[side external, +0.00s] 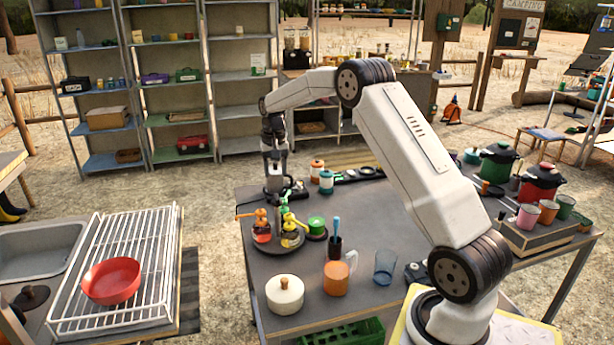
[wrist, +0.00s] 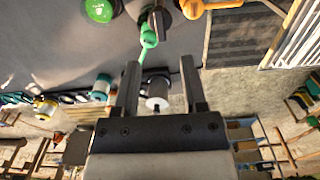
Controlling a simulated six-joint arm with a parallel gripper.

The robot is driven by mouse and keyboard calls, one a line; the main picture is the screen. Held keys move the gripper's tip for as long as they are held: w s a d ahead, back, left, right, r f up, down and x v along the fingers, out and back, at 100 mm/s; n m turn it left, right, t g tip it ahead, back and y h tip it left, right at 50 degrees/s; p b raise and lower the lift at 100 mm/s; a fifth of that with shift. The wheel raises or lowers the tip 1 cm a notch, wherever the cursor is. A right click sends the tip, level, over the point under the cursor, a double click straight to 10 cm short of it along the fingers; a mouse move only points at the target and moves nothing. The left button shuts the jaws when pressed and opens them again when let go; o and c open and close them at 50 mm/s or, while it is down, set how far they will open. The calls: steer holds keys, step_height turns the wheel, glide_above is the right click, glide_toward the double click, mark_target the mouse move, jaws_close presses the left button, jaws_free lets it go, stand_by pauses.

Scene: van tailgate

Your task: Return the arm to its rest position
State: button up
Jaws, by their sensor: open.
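My gripper (side external: 277,193) hangs pointing down over the left back part of the dark table (side external: 372,222). It is just behind and above a round dark tray (side external: 285,266) with small orange, yellow and green items on it. In the wrist view my gripper (wrist: 160,68) has its two fingers apart, and nothing is gripped. A whitish cylinder (wrist: 157,92) shows in the gap between the fingers, beyond them.
A white lidded pot (side external: 285,295), an orange mug (side external: 337,276) and a blue glass (side external: 385,267) stand along the table's front. Green and red pots (side external: 498,162) are at right. A white rack (side external: 150,238) with a red bowl (side external: 111,281) is at left.

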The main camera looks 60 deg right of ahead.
steer(key=shift+a, duration=0.1)
steer(key=s+a+f+n+t, duration=0.1)
steer(key=s+a+n, duration=0.2)
steer(key=s+a, duration=0.55)
steer(key=s+a+f+n+t, duration=0.1)
steer(key=s+a+n, duration=0.3)
steer(key=a, duration=0.9)
steer(key=s+a+f+n, duration=0.2)
steer(key=s+a, duration=0.2)
steer(key=s, duration=0.5)
steer(key=shift+s+a+t, duration=0.3)
steer(key=shift+a, duration=0.1)
